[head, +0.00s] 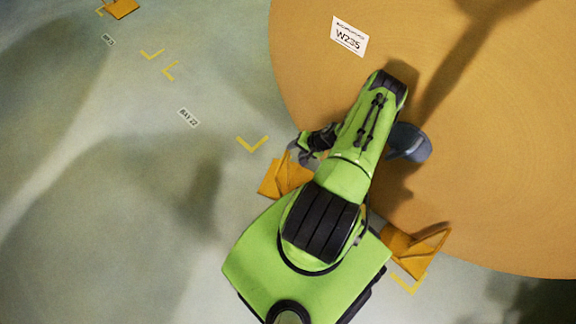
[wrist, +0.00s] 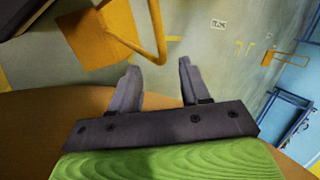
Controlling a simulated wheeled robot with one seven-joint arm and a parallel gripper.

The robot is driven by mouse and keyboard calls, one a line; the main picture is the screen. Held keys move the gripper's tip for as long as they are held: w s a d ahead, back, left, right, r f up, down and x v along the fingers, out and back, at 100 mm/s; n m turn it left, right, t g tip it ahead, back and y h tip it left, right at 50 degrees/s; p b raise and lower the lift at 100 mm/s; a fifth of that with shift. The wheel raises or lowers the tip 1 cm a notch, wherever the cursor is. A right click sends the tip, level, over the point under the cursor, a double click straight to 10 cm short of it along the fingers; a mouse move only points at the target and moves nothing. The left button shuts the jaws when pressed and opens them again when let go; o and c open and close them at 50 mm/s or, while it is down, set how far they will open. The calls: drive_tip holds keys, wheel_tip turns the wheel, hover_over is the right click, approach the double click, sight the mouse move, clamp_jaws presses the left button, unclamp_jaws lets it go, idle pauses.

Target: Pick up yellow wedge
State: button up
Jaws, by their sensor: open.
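A yellow-orange wedge (head: 280,178) lies on the floor against the left edge of the big brown roll, partly covered by my arm. In the wrist view a wedge (wrist: 95,38) fills the upper left, with a bent yellow bar handle (wrist: 155,25) rising from it. My gripper (wrist: 158,64) is open with nothing between its fingers. The handle's lower bend shows close beyond the fingertips; I cannot tell whether they touch. In the head view my gripper (head: 301,150) is small and dark, just above this wedge. A second wedge (head: 410,252) sits at the roll's lower edge.
The brown roll (head: 490,150) with a white W235 label (head: 349,37) fills the right side. Another orange wedge (head: 122,8) lies at the far top left. Yellow corner marks (head: 252,144) and a BAY 22 sign (head: 189,117) are on open floor. Blue racking (wrist: 292,118) stands right in the wrist view.

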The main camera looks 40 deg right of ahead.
sight(287, 152)
drive_tip(key=b+x, duration=0.2)
drive_tip(key=x, duration=0.4)
drive_tip(key=shift+d, duration=0.15)
drive_tip(key=shift+r, duration=0.1)
clamp_jaws()
drive_tip(key=shift+w+r, duration=0.1)
idle(0.9)
